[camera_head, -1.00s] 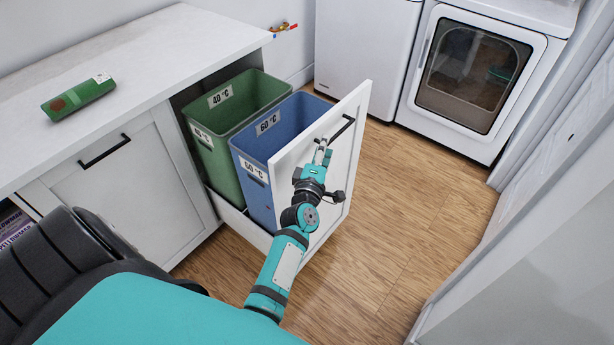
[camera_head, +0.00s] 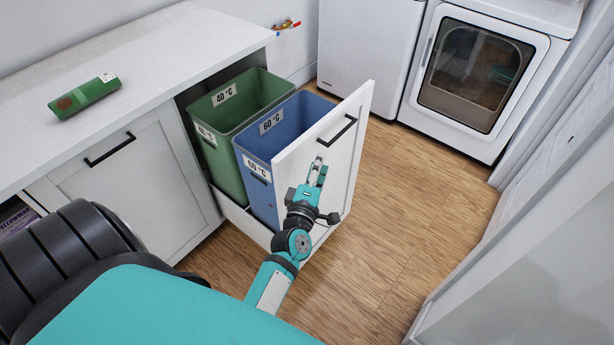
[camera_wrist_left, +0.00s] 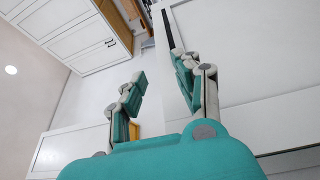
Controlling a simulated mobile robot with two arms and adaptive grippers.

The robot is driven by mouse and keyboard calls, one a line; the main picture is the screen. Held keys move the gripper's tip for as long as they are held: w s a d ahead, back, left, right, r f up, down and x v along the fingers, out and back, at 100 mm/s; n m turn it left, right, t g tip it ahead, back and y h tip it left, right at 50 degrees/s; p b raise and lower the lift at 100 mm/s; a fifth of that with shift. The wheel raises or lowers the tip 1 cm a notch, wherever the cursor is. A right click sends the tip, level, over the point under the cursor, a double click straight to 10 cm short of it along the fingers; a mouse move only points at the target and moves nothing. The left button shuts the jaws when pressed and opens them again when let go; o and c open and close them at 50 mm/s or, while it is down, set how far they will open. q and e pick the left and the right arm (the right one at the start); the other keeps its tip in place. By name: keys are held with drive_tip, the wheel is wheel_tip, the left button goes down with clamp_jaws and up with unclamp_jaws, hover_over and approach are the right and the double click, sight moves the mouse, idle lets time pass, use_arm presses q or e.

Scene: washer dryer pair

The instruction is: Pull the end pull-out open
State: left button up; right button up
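The end pull-out, a white front panel (camera_head: 340,135) with a black bar handle (camera_head: 337,131), stands drawn well out from the end of the cabinet. It carries a green bin (camera_head: 225,150) and a blue bin (camera_head: 254,155). My left gripper (camera_head: 318,168) is in front of the panel, below and apart from the handle. In the left wrist view its two fingers (camera_wrist_left: 158,74) are spread with nothing between them, and a dark bar that looks like the handle (camera_wrist_left: 167,30) shows beyond. My right gripper is in neither view.
A white counter (camera_head: 130,50) with a green package (camera_head: 84,96) runs along the left, above a closed cabinet door (camera_head: 130,190). A white dryer (camera_head: 510,65) and another white appliance (camera_head: 368,45) stand at the back. The wooden floor (camera_head: 430,200) to the right is clear.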

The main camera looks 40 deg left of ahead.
use_arm(q)
drive_tip(key=p+v, duration=0.1)
drive_tip(key=v, duration=1)
drive_tip(key=shift+d, duration=0.35)
drive_tip(key=shift+f, duration=0.1)
idle(0.5)
